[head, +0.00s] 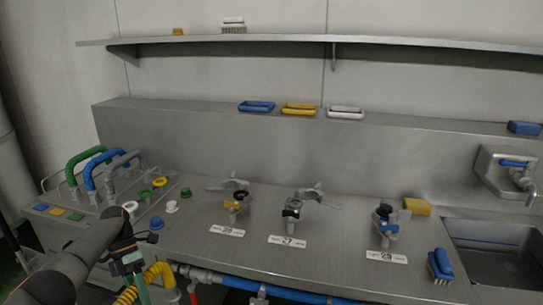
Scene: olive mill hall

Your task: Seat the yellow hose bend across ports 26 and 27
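The yellow hose bend (159,272) shows at the bottom left, in front of the counter's front edge, partly cut off by the frame. My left gripper (141,287) points down over it, with a green finger across the yellow hose; it appears shut on the bend. The grip itself is partly hidden. Port 26 (237,205), with a yellow tag, and port 27 (291,208), with a dark collar, stand side by side mid-counter behind their number labels. Grey winged fittings lie behind both. My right gripper is not in view.
A third port (384,218) with a blue tag stands farther right, near a yellow sponge (417,206), blue brush (440,265) and sink (495,250). A rack with green (84,160) and blue (92,175) bends stands left. Colored rings and caps lie beside it.

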